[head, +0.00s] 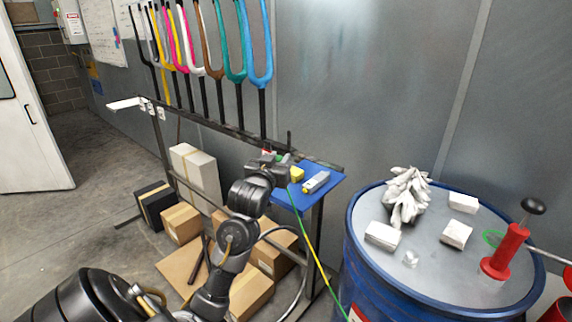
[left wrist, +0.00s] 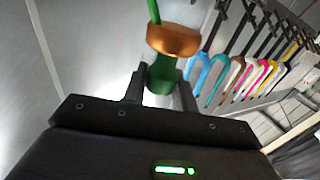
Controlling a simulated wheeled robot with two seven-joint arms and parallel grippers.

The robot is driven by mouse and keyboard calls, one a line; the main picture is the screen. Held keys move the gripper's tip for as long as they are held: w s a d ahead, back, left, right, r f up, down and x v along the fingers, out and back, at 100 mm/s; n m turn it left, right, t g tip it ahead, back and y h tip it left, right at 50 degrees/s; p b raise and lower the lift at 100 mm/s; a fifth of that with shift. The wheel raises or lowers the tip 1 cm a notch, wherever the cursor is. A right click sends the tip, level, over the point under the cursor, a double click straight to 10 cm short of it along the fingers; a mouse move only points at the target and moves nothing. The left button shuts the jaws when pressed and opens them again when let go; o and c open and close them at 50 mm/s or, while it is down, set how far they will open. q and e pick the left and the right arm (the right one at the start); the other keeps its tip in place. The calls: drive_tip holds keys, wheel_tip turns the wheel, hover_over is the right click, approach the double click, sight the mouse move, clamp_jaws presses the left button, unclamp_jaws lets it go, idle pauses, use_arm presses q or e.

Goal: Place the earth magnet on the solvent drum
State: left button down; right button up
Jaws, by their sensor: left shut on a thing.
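My left gripper (head: 280,164) is over the blue-topped bench, well left of the drum. In the left wrist view its two fingers (left wrist: 160,88) are shut on the earth magnet (left wrist: 172,42), a green body with a copper-coloured collar and a green cable on top. In the head view the magnet is mostly hidden by the gripper. A green-yellow cable (head: 315,254) runs from there down toward the drum's left side. The solvent drum (head: 440,270) is blue with a grey lid and stands at the right. My right gripper is not in view.
On the lid are white gloves (head: 407,195), several white blocks (head: 382,235), a small clear item (head: 410,259) and a red pump (head: 506,252). The lid's front middle is bare. The bench (head: 318,196) holds a grey-yellow item (head: 316,182). Bicycle forks (head: 235,40) hang behind; cartons (head: 183,223) stand below.

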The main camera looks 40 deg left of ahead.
use_arm(q)
drive_tip(key=shift+s+d+r, duration=0.15)
drive_tip(key=shift+s+r, duration=0.1)
drive_tip(key=shift+s, duration=0.2)
drive_tip(key=shift+s+d+r, duration=0.1)
drive_tip(key=shift+s+r, duration=0.1)
drive_tip(key=shift+s, duration=0.2)
drive_tip(key=shift+r, duration=0.25)
drive_tip(key=s+d+f+m+h, duration=0.1)
drive_tip(key=d+f, duration=0.3)
drive_tip(key=d, duration=0.4)
drive_tip(key=s+d+f+m+t+h, duration=0.1)
drive_tip(key=s+d+f+m+h, duration=0.1)
drive_tip(key=d, duration=0.7)
drive_tip(key=s+d+f+m+h, duration=0.1)
drive_tip(key=s+d+f+h, duration=0.3)
drive_tip(key=d+f, duration=0.2)
drive_tip(key=d, duration=0.2)
drive_tip(key=shift+d+f+m, duration=0.3)
drive_tip(key=shift+d+f, duration=0.05)
drive_tip(key=shift+d, duration=0.05)
